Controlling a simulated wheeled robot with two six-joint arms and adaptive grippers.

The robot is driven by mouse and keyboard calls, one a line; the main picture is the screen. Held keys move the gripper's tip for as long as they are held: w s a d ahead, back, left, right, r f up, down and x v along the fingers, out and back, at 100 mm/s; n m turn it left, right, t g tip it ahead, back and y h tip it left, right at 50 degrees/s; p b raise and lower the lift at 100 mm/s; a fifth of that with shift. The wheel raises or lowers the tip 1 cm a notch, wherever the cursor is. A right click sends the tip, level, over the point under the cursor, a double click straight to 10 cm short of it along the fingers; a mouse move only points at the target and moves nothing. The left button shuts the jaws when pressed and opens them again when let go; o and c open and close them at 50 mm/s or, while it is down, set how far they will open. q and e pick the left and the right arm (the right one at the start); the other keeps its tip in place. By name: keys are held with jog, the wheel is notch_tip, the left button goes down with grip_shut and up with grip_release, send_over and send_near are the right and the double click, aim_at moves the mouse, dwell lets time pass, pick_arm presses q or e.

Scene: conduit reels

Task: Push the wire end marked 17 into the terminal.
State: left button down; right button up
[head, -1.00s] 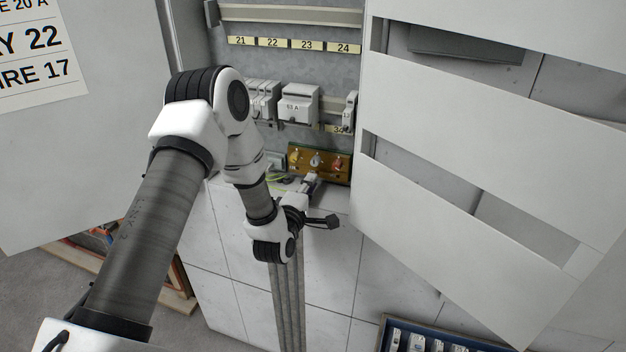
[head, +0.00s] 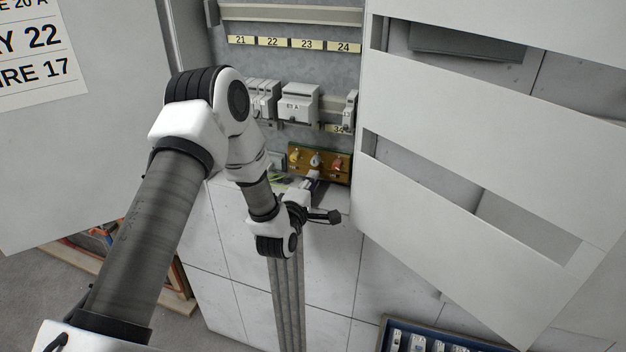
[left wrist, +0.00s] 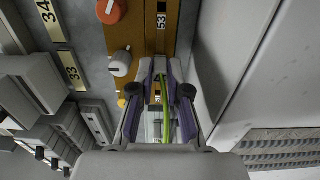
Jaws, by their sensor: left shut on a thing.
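My left gripper (head: 312,181) reaches into the bottom of the open cabinet, just below a brown terminal board (head: 330,165) with a yellow, a white and a red knob. In the left wrist view its purple-lined fingers (left wrist: 160,72) are shut on a green-yellow wire (left wrist: 164,88). The fingertips are at the edge of the board (left wrist: 140,40), close to the white knob (left wrist: 121,62). The wire's tip is largely hidden between the fingers, and no mark 17 can be read on it. Whether the tip touches a terminal cannot be told. My right gripper is out of view.
Breakers (head: 299,104) sit on a rail above the board, under yellow labels 21 to 24. The slotted cabinet door (head: 470,150) stands close on the right. A sheet (head: 35,55) reading "WIRE 17" hangs at left. A blue tray (head: 390,325) lies low at right.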

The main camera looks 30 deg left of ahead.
pick_arm(q)
jog(key=c, duration=1.1)
grip_release()
jog(key=shift+o, duration=0.2)
jog(key=v, duration=1.2)
jog(key=s+d+f+m+g+h, duration=0.25)
jog(key=s+d+f+m, duration=0.2)
jog(key=f, duration=0.45)
jog(key=s+d+f+m+g+h, duration=0.1)
jog(key=s+d+f+m+g, duration=0.3)
jog(key=f, duration=0.5)
jog(key=s+d+f+m+g, duration=0.1)
jog(key=s+f+m+g, duration=0.3)
jog(key=s, duration=0.5)
jog(key=s+d+f+m+g, duration=0.2)
jog(key=s+f+m+g, duration=0.3)
jog(key=s+m+g, duration=0.2)
jog(key=s, duration=0.2)
jog(key=shift+s+f+m+h, duration=0.25)
jog(key=shift+s+m+h, duration=0.05)
jog(key=shift+m+h, duration=0.05)
